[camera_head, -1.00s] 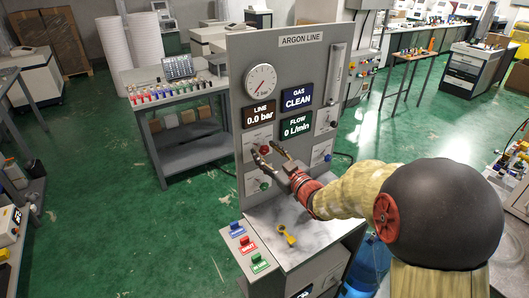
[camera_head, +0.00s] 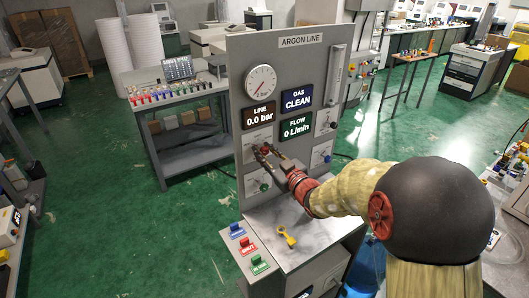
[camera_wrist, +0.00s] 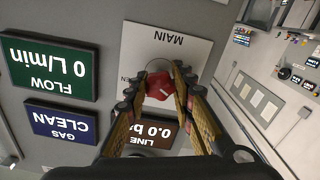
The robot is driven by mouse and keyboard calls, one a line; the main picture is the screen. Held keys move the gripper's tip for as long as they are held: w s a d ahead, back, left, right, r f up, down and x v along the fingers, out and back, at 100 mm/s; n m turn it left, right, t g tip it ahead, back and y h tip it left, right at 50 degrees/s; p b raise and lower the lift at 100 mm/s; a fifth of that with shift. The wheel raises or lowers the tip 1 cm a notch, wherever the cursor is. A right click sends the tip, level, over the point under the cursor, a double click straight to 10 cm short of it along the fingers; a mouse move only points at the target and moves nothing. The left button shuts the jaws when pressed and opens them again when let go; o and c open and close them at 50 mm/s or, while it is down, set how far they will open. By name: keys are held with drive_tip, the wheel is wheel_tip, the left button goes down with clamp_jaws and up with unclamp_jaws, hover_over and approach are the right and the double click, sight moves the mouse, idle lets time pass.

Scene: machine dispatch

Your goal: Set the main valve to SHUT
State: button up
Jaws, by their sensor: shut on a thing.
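The main valve is a red knob (camera_wrist: 160,86) on a white plate marked MAIN (camera_wrist: 168,42), upside down in the wrist view. In the head view the red knob (camera_head: 265,150) sits on the upright grey ARGON LINE panel (camera_head: 298,62), below the LINE display. My gripper (camera_wrist: 163,88) is shut on the red knob, one finger on each side of it. It also shows in the head view (camera_head: 266,150). A white pointer line on the knob slants in the wrist view. The fingers hide the knob's sides and part of the plate's lettering.
Displays read LINE 0.0 bar (camera_head: 259,115), GAS CLEAN (camera_head: 297,96) and FLOW 0 L/min (camera_head: 296,127). A green knob (camera_head: 264,187) is below the main valve and a blue knob (camera_head: 327,158) to its right. A yellow tool (camera_head: 286,236) lies on the bench top.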

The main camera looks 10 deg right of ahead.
clamp_jaws()
drive_tip(key=shift+m, duration=0.4)
drive_tip(key=m+p, duration=0.2)
drive_tip(key=m, duration=0.2)
drive_tip(key=shift+m, duration=0.3)
drive_tip(key=m+p, duration=0.3)
drive_tip(key=m, duration=0.3)
drive_tip(key=shift+m, duration=0.3)
drive_tip(key=o, duration=0.9)
unclamp_jaws()
drive_tip(key=shift+c, duration=0.2)
drive_tip(key=shift+s, duration=0.1)
